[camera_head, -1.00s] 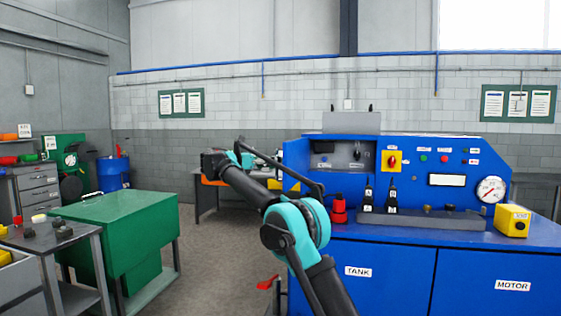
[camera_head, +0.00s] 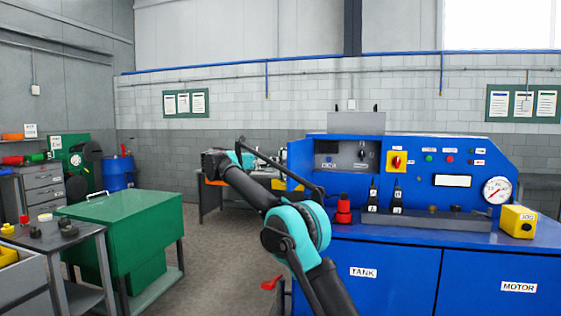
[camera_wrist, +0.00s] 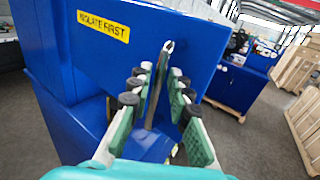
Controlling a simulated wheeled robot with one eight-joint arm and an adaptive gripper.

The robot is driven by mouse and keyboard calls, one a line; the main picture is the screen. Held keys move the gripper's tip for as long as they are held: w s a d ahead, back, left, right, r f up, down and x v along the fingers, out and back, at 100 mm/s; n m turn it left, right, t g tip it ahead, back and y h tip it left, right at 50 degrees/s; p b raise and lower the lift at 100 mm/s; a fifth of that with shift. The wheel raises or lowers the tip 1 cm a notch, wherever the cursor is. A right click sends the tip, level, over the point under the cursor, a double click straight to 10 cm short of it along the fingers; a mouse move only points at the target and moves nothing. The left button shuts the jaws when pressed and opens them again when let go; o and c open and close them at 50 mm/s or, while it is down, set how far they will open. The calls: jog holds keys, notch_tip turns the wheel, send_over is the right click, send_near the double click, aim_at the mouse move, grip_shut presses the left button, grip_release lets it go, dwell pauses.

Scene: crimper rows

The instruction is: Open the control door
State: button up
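In the wrist view a blue panel (camera_wrist: 205,44), likely the control door, carries a yellow "ISOLATE FIRST" label (camera_wrist: 103,26). A slim metal bar handle (camera_wrist: 154,101) stands out from it. My gripper (camera_wrist: 158,80) is open, with its green-padded fingers on either side of the handle. Gaps show between the pads and the bar, and I cannot tell whether either finger touches it. The panel looks closed, though its edges are partly out of view. In the head view the blue control machine (camera_head: 392,262) stands at right; my gripper cannot be made out there.
A yellow box (camera_head: 516,222) and a red fitting (camera_head: 343,210) sit on the machine's top. Wooden crates (camera_wrist: 298,67) stand at right in the wrist view.

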jog(key=v, duration=0.6)
jog(key=shift+a, duration=0.2)
